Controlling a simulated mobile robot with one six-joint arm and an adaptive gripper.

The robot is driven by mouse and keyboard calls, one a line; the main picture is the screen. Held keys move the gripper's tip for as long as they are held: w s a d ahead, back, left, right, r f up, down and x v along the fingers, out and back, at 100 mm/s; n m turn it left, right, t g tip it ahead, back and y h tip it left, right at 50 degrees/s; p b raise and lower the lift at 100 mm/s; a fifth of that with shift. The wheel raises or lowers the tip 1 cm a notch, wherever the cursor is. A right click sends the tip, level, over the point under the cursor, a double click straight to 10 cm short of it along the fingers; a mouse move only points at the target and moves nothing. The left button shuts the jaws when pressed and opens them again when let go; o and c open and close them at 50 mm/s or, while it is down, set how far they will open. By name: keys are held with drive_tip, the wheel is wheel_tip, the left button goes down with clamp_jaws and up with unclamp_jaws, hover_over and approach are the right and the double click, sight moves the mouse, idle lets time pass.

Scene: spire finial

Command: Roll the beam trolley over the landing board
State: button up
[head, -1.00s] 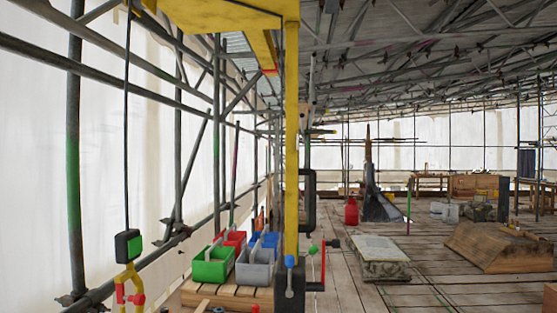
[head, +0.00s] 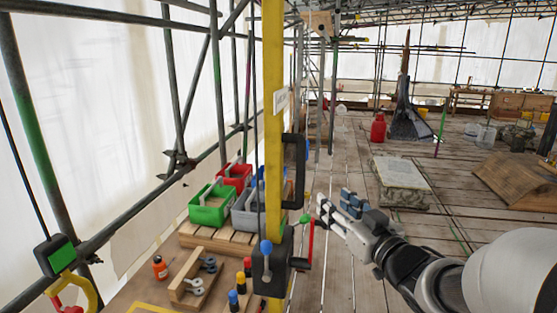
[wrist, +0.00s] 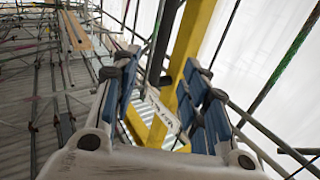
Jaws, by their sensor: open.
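My gripper (head: 338,205) is open and empty, just right of a yellow post (head: 273,120) in the head view. The post carries a black handle (head: 299,172) and, lower down, a black box (head: 268,268) with a blue-knobbed lever and a red lever. In the wrist view, my open fingers with blue pads frame yellow steelwork (wrist: 188,65) and a pale label plate (wrist: 160,112); contact is not visible. At lower left a black block with a green face (head: 56,254) hangs above a red and yellow hook (head: 70,297). I cannot pick out the trolley or landing board with certainty.
Green (head: 211,207) and red (head: 234,177) bins stand on a wooden bench left of the post, with small tools in front. Scaffold tubes line the left. A stone slab (head: 400,172) and a wooden ramp (head: 518,182) lie on the plank floor at right.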

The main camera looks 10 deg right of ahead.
sight(303, 176)
drive_tip(key=x, duration=1.7)
drive_tip(key=shift+w+a+b, duration=0.1)
drive_tip(key=shift+a+b, duration=0.2)
drive_tip(key=shift+c, duration=0.5)
clamp_jaws()
